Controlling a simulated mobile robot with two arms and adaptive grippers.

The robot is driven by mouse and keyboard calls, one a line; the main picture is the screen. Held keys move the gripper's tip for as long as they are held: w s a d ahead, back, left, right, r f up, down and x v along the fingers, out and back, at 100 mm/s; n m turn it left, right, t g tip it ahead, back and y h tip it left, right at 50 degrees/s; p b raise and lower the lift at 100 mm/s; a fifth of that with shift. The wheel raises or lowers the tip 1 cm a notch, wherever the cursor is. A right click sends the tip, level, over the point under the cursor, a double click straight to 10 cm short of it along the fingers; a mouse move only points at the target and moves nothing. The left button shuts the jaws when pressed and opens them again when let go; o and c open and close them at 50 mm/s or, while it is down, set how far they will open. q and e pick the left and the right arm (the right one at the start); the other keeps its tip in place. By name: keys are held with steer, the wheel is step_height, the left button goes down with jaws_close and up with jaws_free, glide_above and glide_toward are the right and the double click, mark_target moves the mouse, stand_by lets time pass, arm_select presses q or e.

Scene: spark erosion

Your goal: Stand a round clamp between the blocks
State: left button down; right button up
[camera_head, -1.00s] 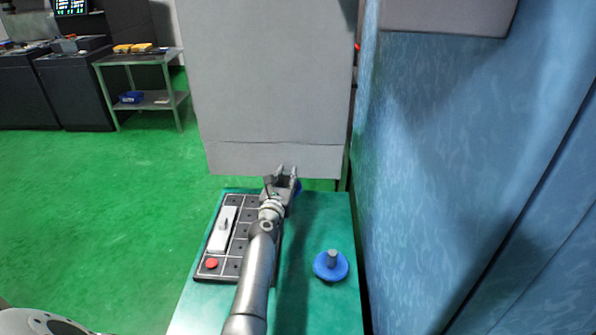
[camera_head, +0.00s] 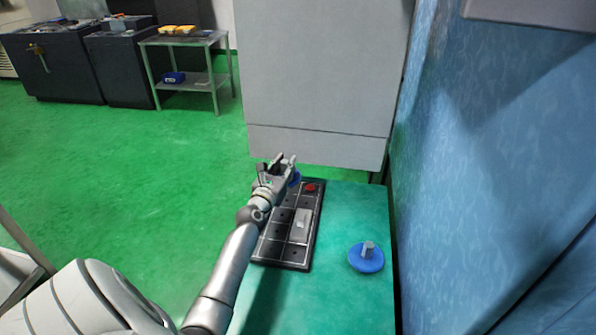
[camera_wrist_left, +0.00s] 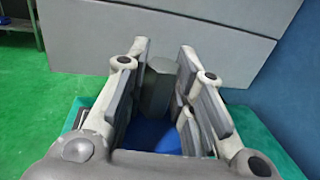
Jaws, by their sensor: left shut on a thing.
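My left gripper (camera_head: 276,165) is shut on a round clamp (camera_wrist_left: 157,133), a blue disc with a grey stem. In the left wrist view the grey stem stands between the fingers with the blue disc below it. In the head view the gripper covers most of this clamp, and a bit of its blue edge (camera_head: 296,178) shows over the far end of a dark plate (camera_head: 283,252). A second round clamp (camera_head: 366,259) stands on the table at the right. A pale block (camera_head: 301,225) sits on the plate. My right gripper is not in view.
The dark plate has square cells and a red round spot (camera_head: 311,187) near its far right corner. The green table (camera_head: 345,295) is clear around the second clamp. A grey cabinet (camera_head: 320,80) stands behind, and a blue wall (camera_head: 480,160) borders the right.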

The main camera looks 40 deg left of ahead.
arm_select(q)
steer(key=shift+w+d, duration=0.1)
steer(key=shift+f+b, duration=0.55)
steer(key=shift+b, duration=0.1)
steer(key=shift+f+b, duration=3)
steer(key=shift+f, duration=0.1)
steer(key=shift+f, duration=0.1)
